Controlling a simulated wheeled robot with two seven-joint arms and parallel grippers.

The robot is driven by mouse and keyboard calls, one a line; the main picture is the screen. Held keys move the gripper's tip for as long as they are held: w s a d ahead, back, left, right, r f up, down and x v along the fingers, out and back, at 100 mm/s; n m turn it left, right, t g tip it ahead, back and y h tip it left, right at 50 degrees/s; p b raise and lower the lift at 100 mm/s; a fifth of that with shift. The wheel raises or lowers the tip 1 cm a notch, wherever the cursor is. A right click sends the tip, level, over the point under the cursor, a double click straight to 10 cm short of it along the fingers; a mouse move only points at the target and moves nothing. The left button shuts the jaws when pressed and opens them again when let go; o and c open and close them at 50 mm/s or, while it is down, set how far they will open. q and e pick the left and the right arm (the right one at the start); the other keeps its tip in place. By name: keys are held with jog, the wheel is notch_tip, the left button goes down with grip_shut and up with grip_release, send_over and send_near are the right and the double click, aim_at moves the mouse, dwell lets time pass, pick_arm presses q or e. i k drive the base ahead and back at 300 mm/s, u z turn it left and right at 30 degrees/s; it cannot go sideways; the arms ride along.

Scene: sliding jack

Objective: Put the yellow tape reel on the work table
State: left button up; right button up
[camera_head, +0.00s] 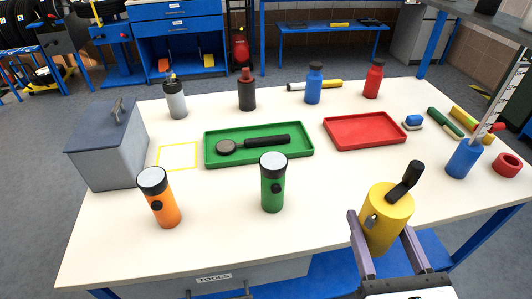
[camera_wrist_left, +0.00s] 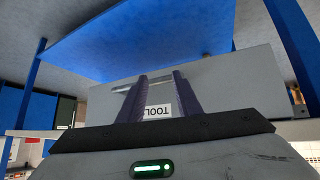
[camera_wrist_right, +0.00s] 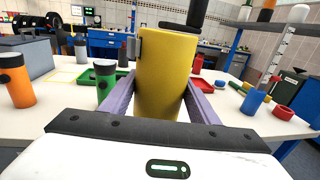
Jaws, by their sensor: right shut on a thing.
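The yellow tape reel (camera_head: 388,219) is a yellow cylinder with a black handle on top. It is near the front right edge of the white work table (camera_head: 225,232), tilted in the head view. My right gripper (camera_head: 380,232) is shut on its sides; the reel also fills the middle of the right wrist view (camera_wrist_right: 165,75). I cannot tell whether its base touches the tabletop. My left gripper (camera_wrist_left: 158,85) is open and empty, below the tabletop, facing a grey drawer front with a TOOLS label; it is not visible in the head view.
A green flashlight (camera_head: 273,183) and an orange flashlight (camera_head: 160,197) stand left of the reel. A blue cup (camera_head: 464,158) and red ring (camera_head: 507,165) are to its right. Green (camera_head: 258,157) and red (camera_head: 365,131) trays lie behind. The tabletop between green flashlight and reel is clear.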

aim_at(177, 157)
jog(key=z, duration=0.5)
jog(key=k, duration=1.15)
jog(key=u, duration=0.45)
jog(key=i, duration=0.9)
jog(key=u, duration=0.85)
jog(key=i, duration=0.7)
